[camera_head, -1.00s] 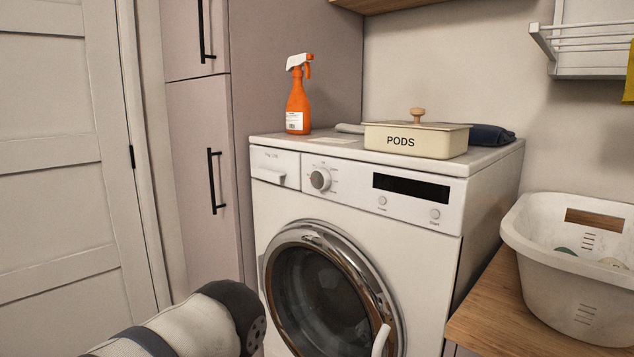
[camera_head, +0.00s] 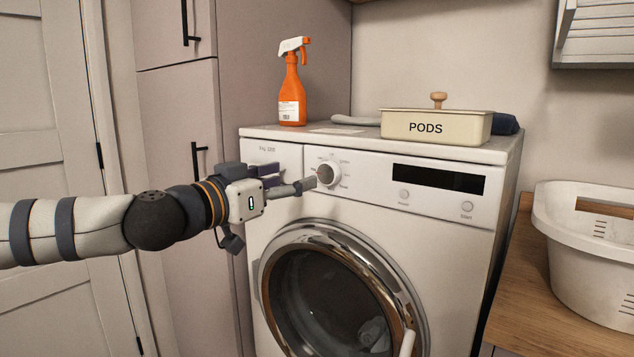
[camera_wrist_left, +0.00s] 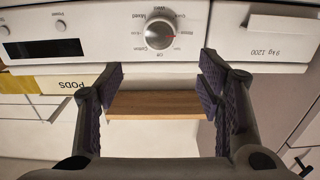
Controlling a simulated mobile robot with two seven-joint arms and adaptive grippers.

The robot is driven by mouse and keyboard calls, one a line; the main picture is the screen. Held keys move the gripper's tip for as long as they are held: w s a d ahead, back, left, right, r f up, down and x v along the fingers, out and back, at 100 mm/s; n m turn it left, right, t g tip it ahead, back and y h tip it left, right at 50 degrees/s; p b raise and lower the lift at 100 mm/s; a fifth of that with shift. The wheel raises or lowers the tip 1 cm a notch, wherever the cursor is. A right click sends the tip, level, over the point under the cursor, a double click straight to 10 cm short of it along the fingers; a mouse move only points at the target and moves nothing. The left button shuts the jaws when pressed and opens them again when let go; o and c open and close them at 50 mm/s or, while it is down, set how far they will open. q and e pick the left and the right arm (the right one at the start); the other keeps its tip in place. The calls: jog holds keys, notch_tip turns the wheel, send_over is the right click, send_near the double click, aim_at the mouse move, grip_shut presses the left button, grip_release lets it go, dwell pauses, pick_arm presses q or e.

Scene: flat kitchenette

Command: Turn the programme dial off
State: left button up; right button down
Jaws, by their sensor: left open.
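In the left wrist view, turned upside down, the dial (camera_wrist_left: 160,33) lies just beyond the gap between my fingers. My left gripper (camera_head: 292,180) is open and empty, close to the dial's left side in the head view. Its padded fingers (camera_wrist_left: 162,76) are spread in the wrist view and look clear of the knob. My right gripper is not in view.
The washing machine (camera_head: 440,225) has a dark display (camera_head: 438,179), two small buttons and a round door (camera_head: 345,300). A spray bottle (camera_head: 291,90) and a PODS box (camera_head: 436,126) stand on top. A laundry basket (camera_head: 590,265) sits on the wooden counter at right.

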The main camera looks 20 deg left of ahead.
aim_at(325, 171)
pick_arm(q)
jog(key=x, duration=0.6)
jog(key=b+x, duration=0.1)
jog(key=x, duration=0.2)
jog(key=shift+w+d+f, duration=0.1)
jog(key=shift+w+f, duration=0.2)
jog(key=shift+f, duration=0.1)
jog(key=shift+c, duration=0.6)
jog(key=c, duration=1)
